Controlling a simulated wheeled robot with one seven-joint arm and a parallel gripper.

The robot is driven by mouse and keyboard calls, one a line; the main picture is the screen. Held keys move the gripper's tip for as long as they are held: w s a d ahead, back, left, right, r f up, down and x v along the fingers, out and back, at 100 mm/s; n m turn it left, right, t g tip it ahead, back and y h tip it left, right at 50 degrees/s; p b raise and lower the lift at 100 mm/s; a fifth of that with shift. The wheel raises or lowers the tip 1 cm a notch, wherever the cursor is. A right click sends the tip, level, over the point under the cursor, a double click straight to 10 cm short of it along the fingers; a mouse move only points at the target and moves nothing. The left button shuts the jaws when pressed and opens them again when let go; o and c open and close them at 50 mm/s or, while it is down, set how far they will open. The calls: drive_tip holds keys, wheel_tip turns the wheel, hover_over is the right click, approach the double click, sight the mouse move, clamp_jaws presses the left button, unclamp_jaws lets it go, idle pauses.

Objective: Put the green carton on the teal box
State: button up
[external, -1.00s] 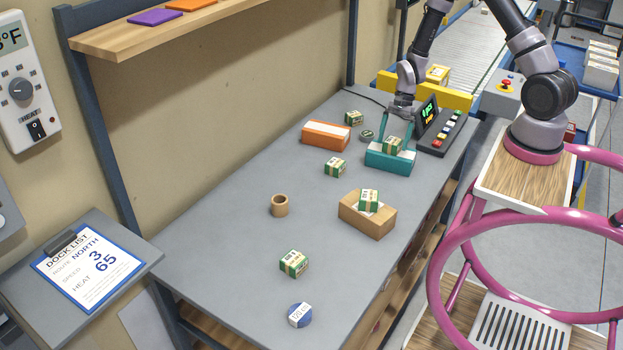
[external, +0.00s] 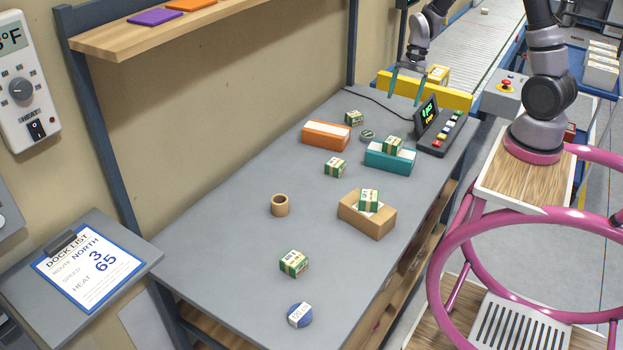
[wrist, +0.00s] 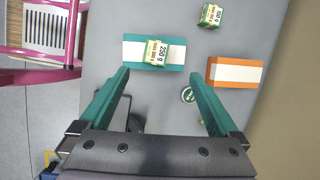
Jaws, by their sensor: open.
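The teal box (external: 377,160) stands near the table's right edge with a white strip on top. A green carton (external: 393,144) rests on top of it. In the wrist view the teal box (wrist: 176,53) shows with that green carton (wrist: 156,52) on its upper face, touching nothing else. My gripper (external: 403,88) is up and behind the box, over the far end of the table. Its teal fingers are wide apart and empty; they also show in the wrist view (wrist: 163,90).
Other green cartons stand by the orange box (external: 326,144), in mid-table (external: 335,167), on the cardboard box (external: 354,221) and near the front (external: 294,263). A tape roll (external: 280,205) and a blue tin (external: 300,315) are nearby. A button console (external: 440,134) stands right of the teal box.

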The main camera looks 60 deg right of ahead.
drive_tip(key=s+a+r+n+t+h, duration=0.1)
drive_tip(key=s+r+n, duration=0.2)
drive_tip(key=r, duration=0.5)
drive_tip(key=s+a+r+n+t, duration=0.1)
drive_tip(key=s+r+n+t, duration=0.15)
drive_tip(key=r, duration=0.45)
drive_tip(key=s+r+n+t+h, duration=0.1)
drive_tip(key=s+r+n+t, duration=0.2)
drive_tip(key=s+r, duration=0.9)
drive_tip(key=n, duration=0.3)
drive_tip(key=shift+s+a+n, duration=0.15)
drive_tip(key=shift+a+n, duration=0.15)
drive_tip(key=shift+n, duration=0.05)
